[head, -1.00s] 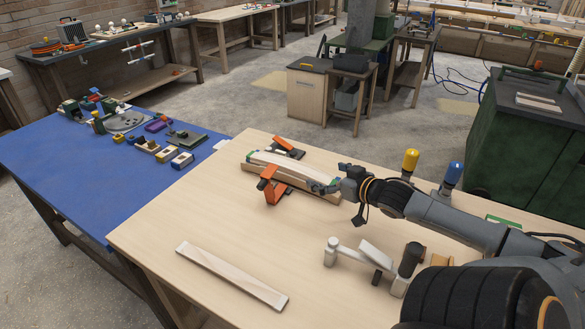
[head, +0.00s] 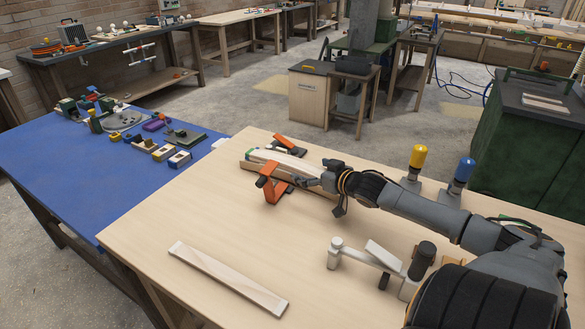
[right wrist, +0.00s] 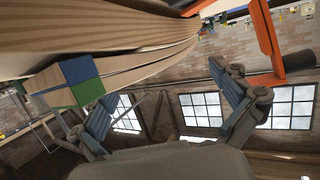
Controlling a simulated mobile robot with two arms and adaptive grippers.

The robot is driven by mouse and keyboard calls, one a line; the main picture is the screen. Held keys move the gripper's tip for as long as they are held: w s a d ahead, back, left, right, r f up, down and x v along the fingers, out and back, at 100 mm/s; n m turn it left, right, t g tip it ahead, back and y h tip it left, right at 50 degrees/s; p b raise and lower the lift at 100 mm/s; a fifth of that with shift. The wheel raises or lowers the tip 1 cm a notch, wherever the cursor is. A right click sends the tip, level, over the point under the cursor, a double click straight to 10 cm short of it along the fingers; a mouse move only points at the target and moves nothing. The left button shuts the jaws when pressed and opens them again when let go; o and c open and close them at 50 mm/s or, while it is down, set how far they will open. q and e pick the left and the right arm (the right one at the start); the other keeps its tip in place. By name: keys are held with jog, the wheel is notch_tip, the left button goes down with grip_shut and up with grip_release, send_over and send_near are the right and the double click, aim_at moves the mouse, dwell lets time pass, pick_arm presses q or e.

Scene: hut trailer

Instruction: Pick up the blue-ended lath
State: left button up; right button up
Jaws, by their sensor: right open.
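Pale laths (head: 285,158) lie bundled at an orange clamp (head: 272,184) on the light wooden table. In the right wrist view, a lath end with blue and green patches (right wrist: 78,82) shows at the left, close to my fingers. I cannot tell whether the two colours belong to one lath or to two stacked ones. My right gripper (head: 322,178) is just right of the clamp, at the near side of the bundle. Its fingers (right wrist: 170,112) are spread apart with nothing between them. My left gripper is not in view.
A loose pale board (head: 228,280) lies on the front of the table. A second orange clamp (head: 288,145) is behind the laths.

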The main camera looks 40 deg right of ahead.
aim_at(303, 166)
jog(key=shift+x, duration=3.05)
jog(key=shift+d, duration=0.15)
jog(key=c, duration=1.4)
